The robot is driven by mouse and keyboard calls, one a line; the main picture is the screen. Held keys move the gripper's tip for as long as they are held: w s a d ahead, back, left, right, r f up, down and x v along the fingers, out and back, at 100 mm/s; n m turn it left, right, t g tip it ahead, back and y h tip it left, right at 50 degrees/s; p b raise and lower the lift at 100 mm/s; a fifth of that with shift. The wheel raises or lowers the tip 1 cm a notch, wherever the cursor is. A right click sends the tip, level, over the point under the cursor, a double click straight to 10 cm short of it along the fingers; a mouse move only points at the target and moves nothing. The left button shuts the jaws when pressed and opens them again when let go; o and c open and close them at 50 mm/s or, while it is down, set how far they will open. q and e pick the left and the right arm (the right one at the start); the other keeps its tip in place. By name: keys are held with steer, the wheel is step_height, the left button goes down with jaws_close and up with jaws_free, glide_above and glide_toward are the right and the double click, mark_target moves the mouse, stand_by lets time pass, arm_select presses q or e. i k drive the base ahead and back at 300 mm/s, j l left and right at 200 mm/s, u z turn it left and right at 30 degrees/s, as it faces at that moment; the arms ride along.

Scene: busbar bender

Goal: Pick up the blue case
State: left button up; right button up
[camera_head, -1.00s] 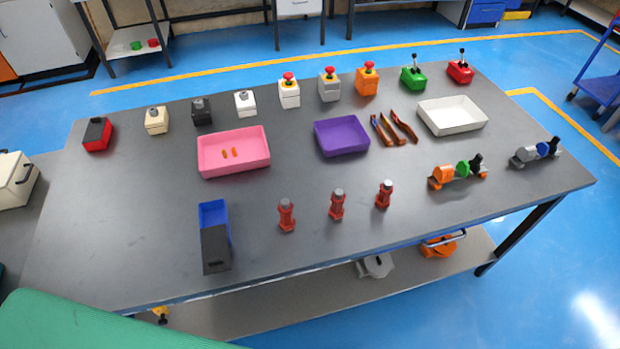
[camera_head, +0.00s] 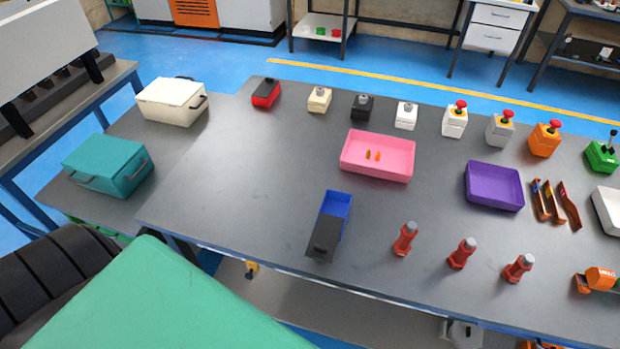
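A teal-blue case (camera_head: 108,165) with dark handles sits on the lower bench at the left, closed. A blue open-topped box with a black front part (camera_head: 334,222) stands near the front edge of the grey table. The teal case is the only blue thing here with carrying handles. Neither of my grippers is in view, so nothing shows near either object.
A white case (camera_head: 172,101) with dark handles stands behind the teal case. The grey table (camera_head: 245,185) carries a pink tray (camera_head: 377,156), a purple tray (camera_head: 494,186), red posts and several small switch boxes. The table's left part is clear.

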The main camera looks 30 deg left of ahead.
mark_target(335, 203)
steer(key=u, duration=0.8)
